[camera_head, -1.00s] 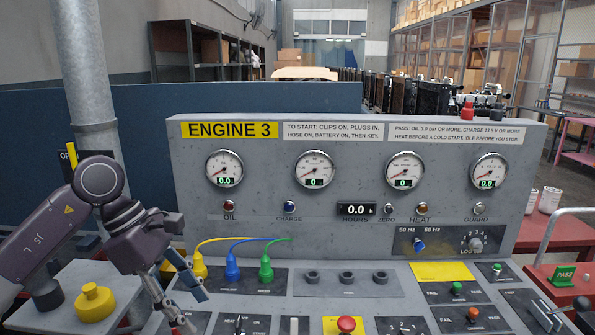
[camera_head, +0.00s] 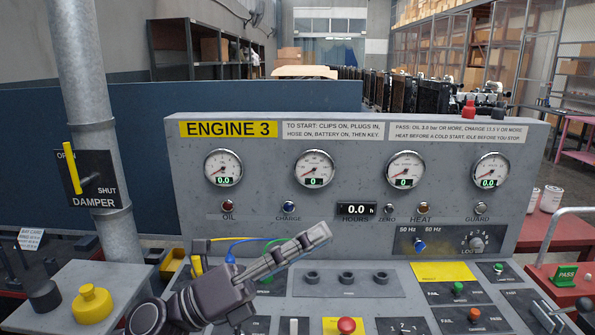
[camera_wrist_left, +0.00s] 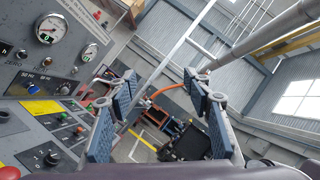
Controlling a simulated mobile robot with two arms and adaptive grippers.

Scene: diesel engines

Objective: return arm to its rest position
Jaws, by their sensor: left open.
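My left gripper (camera_head: 316,240) reaches in from the lower left, in front of the ENGINE 3 panel (camera_head: 350,140). Its fingers point up and right, over the row of plugs. In the left wrist view the gripper (camera_wrist_left: 163,100) shows two blue-padded fingers spread apart with nothing between them. The yellow and blue cables (camera_head: 222,240) are partly hidden behind it, and the green plug is mostly covered. My right gripper is not in view.
A yellow damper lever (camera_head: 72,168) stands upright on a pipe (camera_head: 92,100) at the left. A yellow knob (camera_head: 92,304) sits on a grey box below. A red button (camera_head: 346,325) and several switches lie on the desk. A red table (camera_head: 560,236) stands at the right.

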